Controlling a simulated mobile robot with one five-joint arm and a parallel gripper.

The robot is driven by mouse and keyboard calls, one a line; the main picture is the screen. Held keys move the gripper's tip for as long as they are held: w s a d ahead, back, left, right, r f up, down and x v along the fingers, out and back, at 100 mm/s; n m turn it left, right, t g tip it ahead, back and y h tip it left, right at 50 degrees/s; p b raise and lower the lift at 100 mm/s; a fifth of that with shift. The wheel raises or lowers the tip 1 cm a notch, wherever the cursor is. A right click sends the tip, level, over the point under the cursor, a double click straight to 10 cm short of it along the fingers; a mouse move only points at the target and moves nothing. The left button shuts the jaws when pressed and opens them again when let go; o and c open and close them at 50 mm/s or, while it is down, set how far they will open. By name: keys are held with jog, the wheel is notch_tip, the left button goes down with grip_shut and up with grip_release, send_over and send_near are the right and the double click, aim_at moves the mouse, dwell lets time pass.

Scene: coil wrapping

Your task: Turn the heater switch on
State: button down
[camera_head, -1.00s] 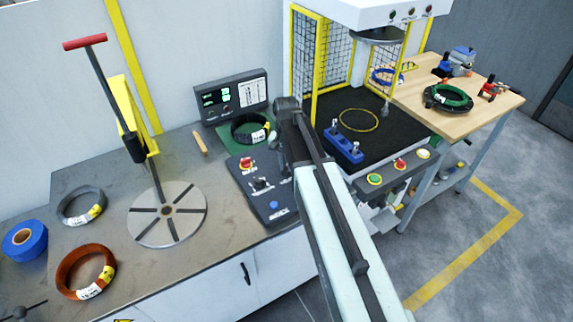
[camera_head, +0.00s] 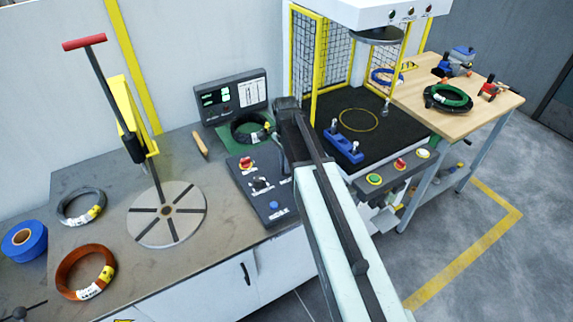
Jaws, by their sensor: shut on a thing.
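A dark control panel (camera_head: 246,201) lies on the grey bench. It carries a red button (camera_head: 246,163), a black selector (camera_head: 260,184) and a blue button (camera_head: 274,206). The labels are too small to read, so I cannot tell the heater switch by its name. My gripper (camera_head: 283,166) points down at the panel's right edge, right of the red button. It is shut on a small control there, which its fingers mostly hide. The position of that control cannot be made out.
A display box (camera_head: 232,100) and a black coil (camera_head: 243,127) stand behind the panel. A press with a yellow-framed cage and black bed (camera_head: 340,112) stands to the right, with a blue fixture (camera_head: 344,146) close to my arm. A round slotted plate (camera_head: 185,228) is left.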

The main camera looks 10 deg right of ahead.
jog(key=shift+w+m, duration=0.1)
jog(key=shift+m, duration=0.2)
dwell(0.4)
jog(key=c, duration=1.4)
grip_release()
jog(key=shift+c, duration=0.2)
notch_tip(320, 180, up, 8)
jog(key=p, duration=0.8)
jog(key=shift+f, duration=0.15)
